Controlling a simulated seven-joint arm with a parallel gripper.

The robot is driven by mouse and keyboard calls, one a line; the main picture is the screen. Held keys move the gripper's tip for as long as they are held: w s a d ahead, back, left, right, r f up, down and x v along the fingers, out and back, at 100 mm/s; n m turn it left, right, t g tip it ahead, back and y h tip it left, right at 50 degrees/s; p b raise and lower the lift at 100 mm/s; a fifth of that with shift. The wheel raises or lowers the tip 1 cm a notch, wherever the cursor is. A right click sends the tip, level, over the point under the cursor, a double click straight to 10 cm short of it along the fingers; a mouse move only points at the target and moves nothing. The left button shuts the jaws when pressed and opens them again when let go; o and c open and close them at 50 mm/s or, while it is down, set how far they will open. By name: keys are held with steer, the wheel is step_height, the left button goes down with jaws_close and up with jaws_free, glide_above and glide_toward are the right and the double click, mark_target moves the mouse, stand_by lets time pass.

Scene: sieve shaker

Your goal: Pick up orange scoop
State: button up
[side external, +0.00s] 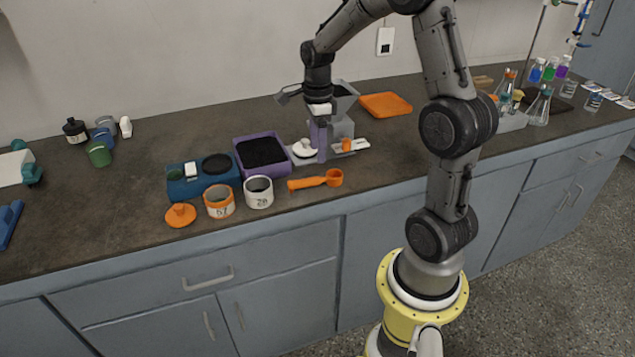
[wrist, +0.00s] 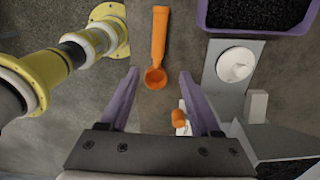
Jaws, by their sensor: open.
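The orange scoop (side external: 316,180) lies on the dark counter near its front edge, handle to the left and bowl to the right. In the wrist view the scoop (wrist: 157,50) lies beyond the fingertips, with its bowl closest to them and its handle pointing away. My gripper (side external: 320,150) hangs above the counter behind the scoop, near the balance. In the wrist view my gripper (wrist: 159,85) has its two purple fingers spread apart with nothing held between them. The scoop is apart from the fingers.
A purple tray of black grains (side external: 237,158), a white cup marked 28 (side external: 259,198), an orange cup marked 57 (side external: 219,208) and a blue device (side external: 180,190) stand left of my gripper. An orange flat piece (side external: 386,105) lies behind. The counter right of the scoop looks clear.

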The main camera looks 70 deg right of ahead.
mark_target(316, 182)
steer(key=shift+s+a+f, duration=0.1)
steer(key=shift+f, duration=2.1)
steer(key=shift+a+f, duration=0.1)
steer(key=shift+f, duration=2.1)
jaws_close()
